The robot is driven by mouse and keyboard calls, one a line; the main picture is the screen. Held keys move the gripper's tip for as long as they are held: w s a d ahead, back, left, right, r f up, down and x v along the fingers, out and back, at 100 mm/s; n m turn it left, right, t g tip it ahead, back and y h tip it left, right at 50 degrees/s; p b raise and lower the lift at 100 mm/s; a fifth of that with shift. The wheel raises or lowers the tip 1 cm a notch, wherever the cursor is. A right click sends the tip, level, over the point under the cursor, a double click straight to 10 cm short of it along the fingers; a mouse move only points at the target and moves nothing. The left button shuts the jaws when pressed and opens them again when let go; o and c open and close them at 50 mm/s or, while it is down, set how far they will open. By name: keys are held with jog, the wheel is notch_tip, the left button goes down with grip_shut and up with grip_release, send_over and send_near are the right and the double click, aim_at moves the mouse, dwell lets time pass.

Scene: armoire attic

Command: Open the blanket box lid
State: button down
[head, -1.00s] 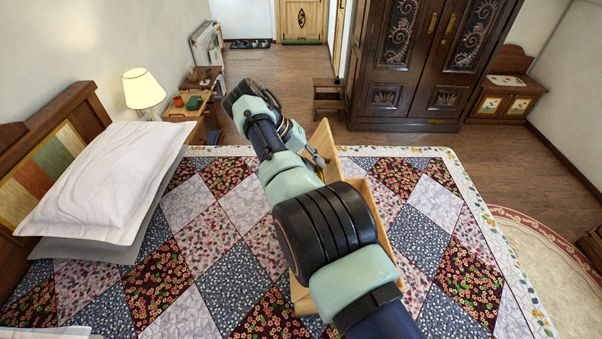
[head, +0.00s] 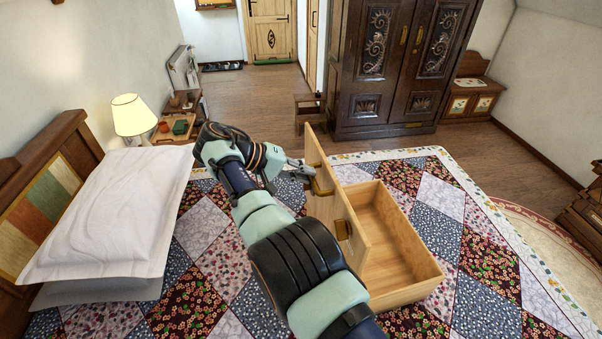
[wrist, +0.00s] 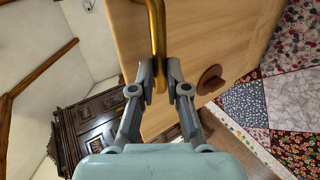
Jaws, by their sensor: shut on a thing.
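The blanket box (head: 412,284) is a light wooden box on the patchwork bed, its inside bare where it shows. Its lid (head: 334,209) stands raised on the left side of the box, steeply upright, with metal fittings on its outer face. My gripper (head: 302,171) is beside the lid's far end. In the wrist view my gripper (wrist: 160,82) is shut on a brass handle (wrist: 157,38) on the lid (wrist: 205,40). A round brown fitting (wrist: 210,79) is on the lid to the right. My arm hides part of the box's near left side.
The patchwork bed (head: 440,235) lies around the box. White pillows (head: 115,215) are at the left, and a lit lamp (head: 132,116) stands behind them. A dark wardrobe (head: 395,65) and a small step stool (head: 309,110) stand beyond the bed. Open floor lies beyond.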

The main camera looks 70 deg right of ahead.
jog(key=shift+f, duration=0.85)
jog(key=c, duration=1.2)
grip_release()
jog(key=shift+s+d, duration=0.1)
jog(key=shift+s, duration=0.1)
jog(key=shift+o, duration=0.2)
jog(key=shift+r, duration=0.2)
notch_tip(320, 180, up, 10)
